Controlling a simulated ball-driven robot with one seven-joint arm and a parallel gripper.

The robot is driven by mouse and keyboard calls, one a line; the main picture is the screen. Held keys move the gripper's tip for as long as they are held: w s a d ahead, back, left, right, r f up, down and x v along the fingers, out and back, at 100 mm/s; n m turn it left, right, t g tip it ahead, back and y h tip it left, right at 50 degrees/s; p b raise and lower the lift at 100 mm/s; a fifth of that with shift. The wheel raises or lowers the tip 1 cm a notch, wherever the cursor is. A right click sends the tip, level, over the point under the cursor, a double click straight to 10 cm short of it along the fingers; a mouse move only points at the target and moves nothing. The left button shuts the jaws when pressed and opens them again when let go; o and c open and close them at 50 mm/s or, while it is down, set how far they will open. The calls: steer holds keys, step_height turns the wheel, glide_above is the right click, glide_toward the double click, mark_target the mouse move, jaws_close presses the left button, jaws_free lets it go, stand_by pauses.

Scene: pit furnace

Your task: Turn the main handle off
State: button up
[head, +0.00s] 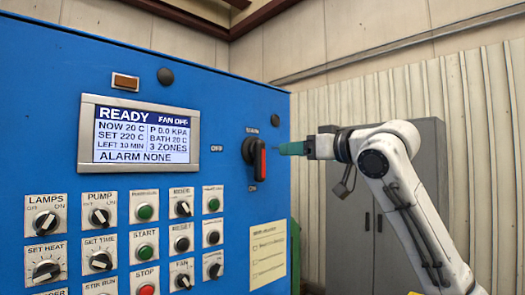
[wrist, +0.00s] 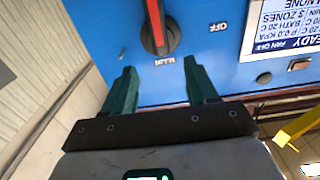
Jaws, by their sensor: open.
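The main handle (head: 256,155) is a dark rotary switch with a red bar, on the upper right of the blue panel. Its bar is vertical, with MAIN above, OFF to the left and ON below. The wrist view is upside down and shows the handle (wrist: 158,30) just beyond my fingertips, its far end cut off by the frame. My gripper (wrist: 162,72) is open, its two green fingers apart and empty, roughly in line with the handle. In the head view my gripper (head: 283,149) is right of the handle, with a small gap.
The panel's screen (head: 139,134) reads READY, FAN OFF and ALARM NONE. Several knobs and buttons fill the panel below it. A yellow note (head: 267,254) is below the handle. A grey cabinet (head: 349,235) stands behind my arm.

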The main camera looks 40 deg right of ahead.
mark_target(263, 151)
steer(key=w+p, duration=0.1)
steer(key=w, duration=0.2)
steer(key=w+p, duration=0.1)
steer(key=w, duration=0.3)
steer(key=w+p, duration=0.1)
steer(key=w, duration=0.2)
steer(key=shift+w+a+r+p, duration=0.2)
steer(key=shift+w+r+p, duration=0.1)
steer(key=shift+w, duration=0.1)
steer(key=shift+f, duration=0.1)
jaws_close()
